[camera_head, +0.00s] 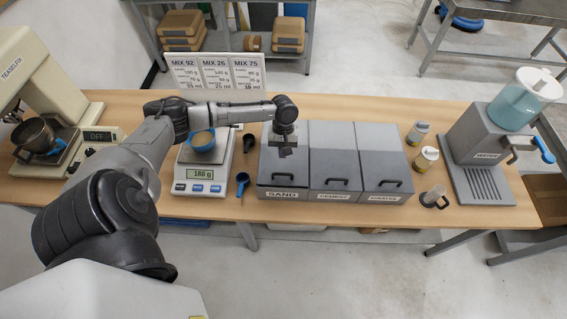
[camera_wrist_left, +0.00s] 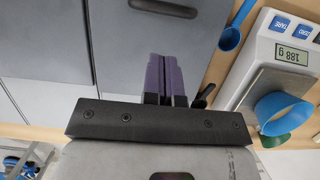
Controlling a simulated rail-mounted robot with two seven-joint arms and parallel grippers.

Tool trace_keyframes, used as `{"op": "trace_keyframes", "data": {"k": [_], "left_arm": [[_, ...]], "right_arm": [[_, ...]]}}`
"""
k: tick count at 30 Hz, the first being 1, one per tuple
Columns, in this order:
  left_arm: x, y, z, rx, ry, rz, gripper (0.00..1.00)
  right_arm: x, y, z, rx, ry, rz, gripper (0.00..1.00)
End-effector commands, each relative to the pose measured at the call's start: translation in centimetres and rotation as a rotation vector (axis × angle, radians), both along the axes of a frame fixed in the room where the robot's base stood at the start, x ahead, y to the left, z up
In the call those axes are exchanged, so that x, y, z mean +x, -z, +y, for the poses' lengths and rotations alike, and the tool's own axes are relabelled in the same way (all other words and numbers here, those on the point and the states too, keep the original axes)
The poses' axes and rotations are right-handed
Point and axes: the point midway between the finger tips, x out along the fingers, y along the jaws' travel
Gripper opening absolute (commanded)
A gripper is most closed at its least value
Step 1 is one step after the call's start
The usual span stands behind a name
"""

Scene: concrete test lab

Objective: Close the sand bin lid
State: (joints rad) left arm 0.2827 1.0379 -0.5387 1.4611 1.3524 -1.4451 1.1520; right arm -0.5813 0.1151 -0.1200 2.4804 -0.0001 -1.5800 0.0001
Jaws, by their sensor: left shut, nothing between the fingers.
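The sand bin (camera_head: 281,195) is the leftmost of three grey bins on the wooden table, with a "SAND" label on its front. Its grey lid (camera_head: 273,166) appears to lie flat and down over the bin, with a dark handle (camera_head: 282,176) near the front edge. My left gripper (camera_head: 285,151) is over the back part of this lid, fingers shut and empty. In the left wrist view the shut fingers (camera_wrist_left: 165,80) show against the grey lid (camera_wrist_left: 130,45), apart from its handle (camera_wrist_left: 163,8). I cannot tell whether the fingertips touch the lid. My right gripper is not in view.
The cement bin (camera_head: 335,165) and gravel bin (camera_head: 383,160) stand to the right, lids down. A scale (camera_head: 203,175) with a blue bowl (camera_head: 202,141) reads 188 g at left, beside a blue scoop (camera_head: 242,182). Jars (camera_head: 418,132) and a water dispenser (camera_head: 480,150) stand at right.

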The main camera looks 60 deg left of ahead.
Motion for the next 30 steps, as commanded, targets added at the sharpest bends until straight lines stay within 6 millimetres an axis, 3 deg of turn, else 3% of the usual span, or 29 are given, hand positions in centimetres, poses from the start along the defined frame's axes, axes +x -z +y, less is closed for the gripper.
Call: {"op": "trace_keyframes", "data": {"k": [6, 12, 16, 24, 30], "left_arm": [[0.6, -3.7, 1.0, 0.002, -0.001, -0.001, 0.00], [1.0, -5.9, 1.6, 0.001, 0.000, -0.002, 0.00], [1.2, -6.2, 1.9, 0.001, 0.000, -0.001, 0.00], [2.0, -6.1, 3.1, 0.001, -0.001, -0.002, 0.00], [2.0, -6.1, 3.3, 0.000, -0.001, 0.003, 0.00]], "right_arm": [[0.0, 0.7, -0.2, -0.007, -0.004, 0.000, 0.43], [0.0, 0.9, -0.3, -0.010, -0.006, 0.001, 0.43], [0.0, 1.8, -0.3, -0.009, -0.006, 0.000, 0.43], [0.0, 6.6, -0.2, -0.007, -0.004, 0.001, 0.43], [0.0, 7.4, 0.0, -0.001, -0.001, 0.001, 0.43]]}}
